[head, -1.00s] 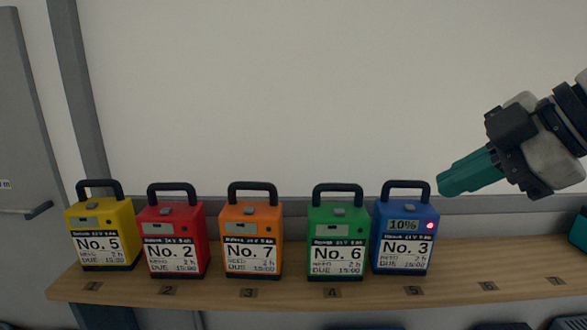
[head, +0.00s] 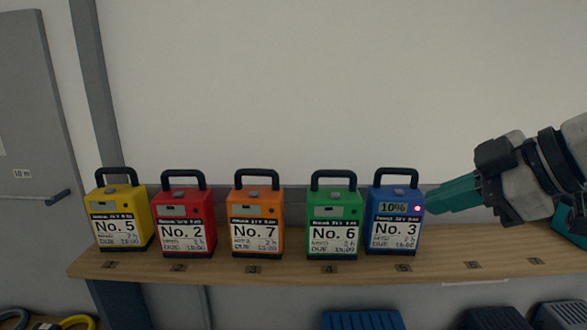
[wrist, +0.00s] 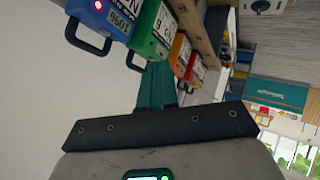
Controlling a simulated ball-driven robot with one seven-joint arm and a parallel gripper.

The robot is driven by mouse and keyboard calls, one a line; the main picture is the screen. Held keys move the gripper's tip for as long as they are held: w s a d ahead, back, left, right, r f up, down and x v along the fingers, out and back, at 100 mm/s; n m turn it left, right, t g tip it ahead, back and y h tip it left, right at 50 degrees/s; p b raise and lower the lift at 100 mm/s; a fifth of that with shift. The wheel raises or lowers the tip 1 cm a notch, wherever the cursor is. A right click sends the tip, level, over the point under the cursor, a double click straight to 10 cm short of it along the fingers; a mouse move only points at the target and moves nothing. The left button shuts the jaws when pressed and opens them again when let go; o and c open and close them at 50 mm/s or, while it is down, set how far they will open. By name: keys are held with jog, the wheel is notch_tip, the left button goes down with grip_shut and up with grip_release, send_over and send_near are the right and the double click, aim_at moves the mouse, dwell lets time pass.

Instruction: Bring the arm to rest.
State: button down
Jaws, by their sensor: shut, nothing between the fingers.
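My gripper (head: 432,200) is at the right in the head view, its teal fingers closed together and empty, pointing left. Its tip shows close beside the blue battery No. 3 (head: 394,222), at about its upper height; I cannot tell whether they touch. In the wrist view the teal fingers (wrist: 157,82) reach up from the grey palm. The blue battery (wrist: 95,15) hangs at the top left there, with the green battery (wrist: 152,30) to its right.
A wooden shelf (head: 300,268) carries the yellow No. 5 (head: 121,218), red No. 2 (head: 185,223), orange No. 7 (head: 255,225), green No. 6 (head: 333,226) and blue batteries. A grey door (head: 35,130) stands at the left. Blue items (head: 362,320) lie below.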

jog(key=s+f+m+h+b, duration=0.15)
jog(key=f+m, duration=0.25)
jog(key=f, duration=0.7)
jog(key=s+f+m, duration=0.2)
jog(key=f+m, duration=0.1)
jog(key=f, duration=0.7)
jog(key=s+f+m, duration=0.1)
jog(key=f+m, duration=0.3)
jog(key=f, duration=0.7)
jog(key=s+d+f+m+g+h, duration=0.2)
jog(key=s+d+f+g, duration=0.1)
jog(key=s+f, duration=0.7)
jog(key=s+d+f+m+g+h+b, duration=0.1)
jog(key=s+d+f+m+g+h, duration=0.2)
jog(key=s+f, duration=0.7)
jog(key=s+d, duration=0.1)
jog(key=s, duration=0.5)
jog(key=shift+d+g+h, duration=0.2)
jog(key=shift+g+h, duration=0.1)
jog(key=shift+h, duration=0.05)
